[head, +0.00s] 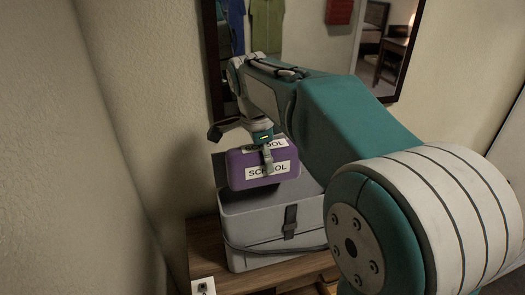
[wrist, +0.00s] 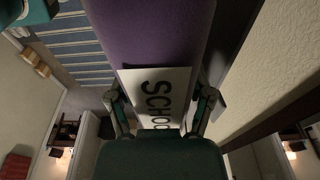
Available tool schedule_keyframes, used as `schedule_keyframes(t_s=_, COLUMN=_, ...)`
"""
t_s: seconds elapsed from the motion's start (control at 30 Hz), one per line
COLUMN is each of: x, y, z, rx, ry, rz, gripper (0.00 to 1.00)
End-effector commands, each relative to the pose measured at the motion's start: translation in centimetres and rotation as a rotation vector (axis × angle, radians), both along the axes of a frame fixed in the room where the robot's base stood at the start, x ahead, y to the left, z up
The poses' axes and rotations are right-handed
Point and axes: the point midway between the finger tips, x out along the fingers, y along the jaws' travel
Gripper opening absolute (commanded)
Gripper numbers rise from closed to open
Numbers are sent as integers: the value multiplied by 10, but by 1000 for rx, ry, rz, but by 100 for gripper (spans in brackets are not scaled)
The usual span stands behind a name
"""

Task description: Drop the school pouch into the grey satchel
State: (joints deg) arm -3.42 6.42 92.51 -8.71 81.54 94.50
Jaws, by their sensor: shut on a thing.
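The purple school pouch (head: 238,172) has white labels reading SCHOOL and fills the upper middle of the wrist view (wrist: 160,35). My gripper (head: 267,157) is shut on the pouch, with a finger on either side of its label in the wrist view (wrist: 160,108). The grey satchel (head: 252,215) stands upright on a wooden surface, with a dark strap and buckle on its front. The pouch is over the satchel's top in the head view and hides much of it. I cannot tell whether the two touch.
The wooden surface (head: 206,245) sits close to the wall, with a small white card (head: 203,287) at its front left. A dark-framed mirror (head: 218,75) hangs behind my arm. The wrist view shows a blue striped textile (wrist: 65,45).

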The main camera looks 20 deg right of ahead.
Motion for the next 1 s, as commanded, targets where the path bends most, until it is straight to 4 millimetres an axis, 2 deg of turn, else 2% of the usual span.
schedule_keyframes(t_s=0.7, x=0, y=0, z=-62, rx=-1, ry=2, rz=0, gripper=8)
schedule_keyframes(t_s=1.0, x=0, y=0, z=-78, rx=-1, ry=0, rz=0, gripper=8)
